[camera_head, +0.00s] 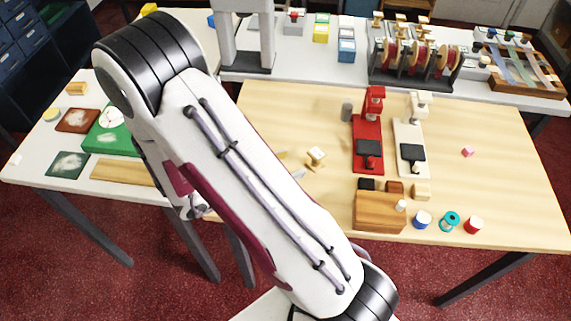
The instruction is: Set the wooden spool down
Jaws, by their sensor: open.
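A small pale wooden piece that looks like the wooden spool (316,156) lies, seemingly tilted, on the wooden tabletop (290,115) just right of my arm. My gripper (194,211) is partly hidden behind my arm, low at the left near the front edge of the tables. The part that shows holds nothing that I can see. It is well apart from the spool, to its left.
A red press (368,145) and a white press (411,150) stand right of the spool. A wooden block (378,214) and blue, teal and red spools (474,225) line the front edge. A green board (103,140) lies on the left table. My arm hides the middle.

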